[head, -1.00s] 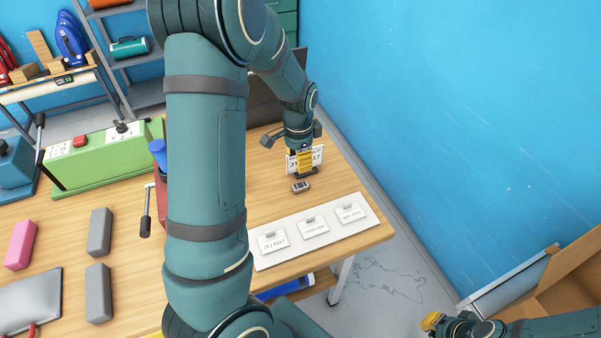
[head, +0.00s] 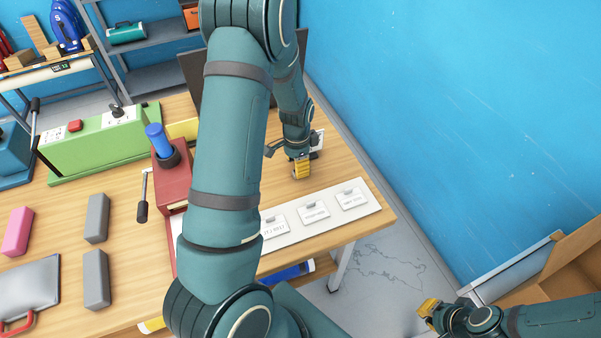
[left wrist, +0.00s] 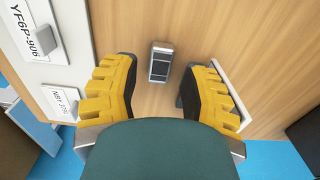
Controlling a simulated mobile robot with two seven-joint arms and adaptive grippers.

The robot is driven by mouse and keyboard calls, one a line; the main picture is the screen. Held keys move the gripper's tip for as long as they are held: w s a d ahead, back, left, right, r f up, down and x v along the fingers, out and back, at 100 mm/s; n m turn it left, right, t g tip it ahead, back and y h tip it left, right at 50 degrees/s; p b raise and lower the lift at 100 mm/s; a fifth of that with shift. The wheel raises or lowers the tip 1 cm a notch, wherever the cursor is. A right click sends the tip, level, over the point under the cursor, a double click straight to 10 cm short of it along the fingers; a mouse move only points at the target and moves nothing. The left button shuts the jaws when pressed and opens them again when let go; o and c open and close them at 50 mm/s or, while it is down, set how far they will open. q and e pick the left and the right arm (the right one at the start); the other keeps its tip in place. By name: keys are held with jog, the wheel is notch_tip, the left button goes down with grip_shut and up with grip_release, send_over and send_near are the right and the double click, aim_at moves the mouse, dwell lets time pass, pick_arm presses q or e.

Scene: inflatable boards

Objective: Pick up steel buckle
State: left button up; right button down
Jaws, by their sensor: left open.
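The steel buckle (left wrist: 160,62) is a small grey and dark rectangular piece lying on the wooden table. In the left wrist view it lies between and just beyond the fingertips of my left gripper (left wrist: 158,85), which is open with yellow fingers on either side and not touching it. In the head view my left gripper (head: 301,172) points down over the table behind the white label board, and it hides the buckle. My right gripper (head: 428,310) is at the lower right, away from the table; its finger opening is unclear.
A white board (head: 318,215) with several labels lies at the table's front right edge. A white plate (left wrist: 231,92) stands close beside the right finger in the wrist view. A red device (head: 172,182) with a lever and a green machine (head: 100,145) stand to the left.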

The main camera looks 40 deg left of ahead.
pick_arm(q)
notch_tip(320, 180, down, 4)
jog(key=shift+a, duration=0.15)
jog(key=shift+r, duration=0.1)
grip_shut()
